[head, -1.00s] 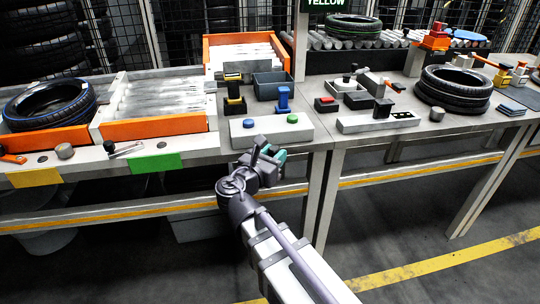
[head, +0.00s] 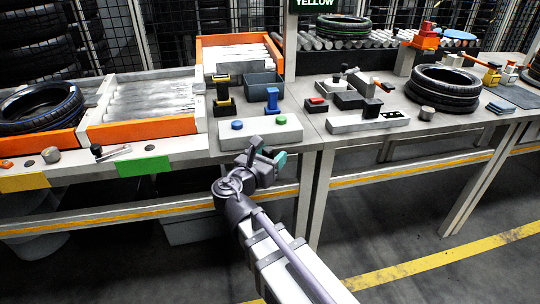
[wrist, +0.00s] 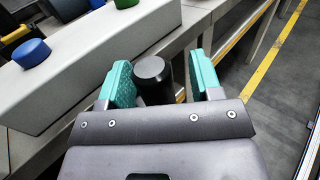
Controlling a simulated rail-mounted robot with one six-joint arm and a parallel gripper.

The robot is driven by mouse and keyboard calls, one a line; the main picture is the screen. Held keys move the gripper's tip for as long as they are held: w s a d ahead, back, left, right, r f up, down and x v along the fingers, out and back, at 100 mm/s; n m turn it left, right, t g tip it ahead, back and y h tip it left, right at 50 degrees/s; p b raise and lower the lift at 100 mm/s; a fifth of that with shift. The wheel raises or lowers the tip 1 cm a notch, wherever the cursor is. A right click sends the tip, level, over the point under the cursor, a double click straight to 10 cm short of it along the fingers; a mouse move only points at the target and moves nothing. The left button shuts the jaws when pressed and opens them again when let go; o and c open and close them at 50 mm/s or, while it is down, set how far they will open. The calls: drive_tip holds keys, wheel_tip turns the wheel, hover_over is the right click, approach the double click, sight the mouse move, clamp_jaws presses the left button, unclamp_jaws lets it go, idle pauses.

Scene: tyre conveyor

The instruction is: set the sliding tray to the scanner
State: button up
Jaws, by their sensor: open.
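My gripper (head: 266,158) is open in front of the workbench edge, beside a pale box with a blue button (head: 237,125) and a green button (head: 281,119). In the wrist view the teal fingers (wrist: 160,82) stand apart, and a black round-topped cylinder (wrist: 151,72) shows between them. I cannot tell if it touches them. A long pale base (head: 347,124) with a black block (head: 372,108) lies right of the button box, apart from my gripper. I cannot tell for certain which thing is the sliding tray or which is the scanner.
A black tyre (head: 444,84) lies on the right bench, and a blue-striped tyre (head: 42,106) lies at the left. A grey bin (head: 263,86), a blue stand (head: 272,98) and a yellow-and-black device (head: 223,94) stand behind the button box. The floor in front is clear.

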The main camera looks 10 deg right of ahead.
drive_tip(key=v, duration=1.1)
drive_tip(key=shift+w, duration=0.1)
